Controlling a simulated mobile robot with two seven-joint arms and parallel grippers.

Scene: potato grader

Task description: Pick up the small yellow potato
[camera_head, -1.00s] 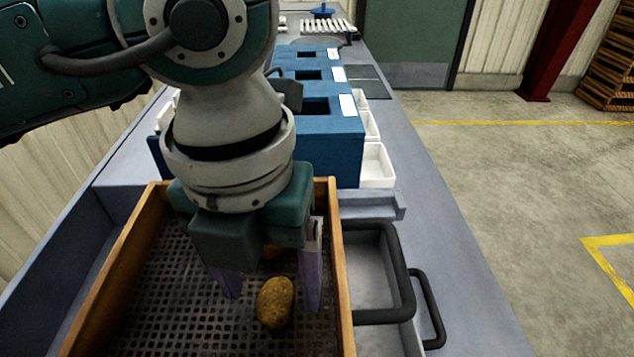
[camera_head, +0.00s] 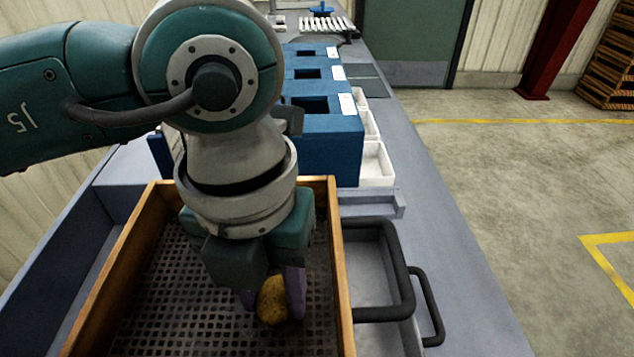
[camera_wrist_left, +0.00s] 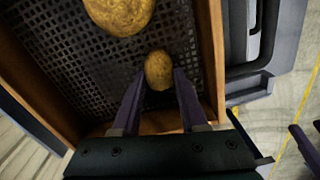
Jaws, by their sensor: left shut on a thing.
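The small yellow potato (camera_head: 273,300) is between the purple fingers of my left gripper (camera_head: 271,301), low over the perforated floor of the wooden tray (camera_head: 342,290). The left gripper is shut on it. In the left wrist view the small potato (camera_wrist_left: 158,70) sits between the two fingertips (camera_wrist_left: 157,77). A larger potato (camera_wrist_left: 120,12) lies beyond it on the tray floor; the gripper hides this one in the head view. Purple finger-like parts (camera_wrist_left: 305,147) at the right edge of the wrist view look like my right gripper; their opening is unclear.
The tray's wooden walls stand close on the right and near sides. A metal bin with a dark handle (camera_head: 400,290) is right of the tray. A blue box with square openings (camera_head: 335,150) and white trays (camera_head: 376,165) stand behind it.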

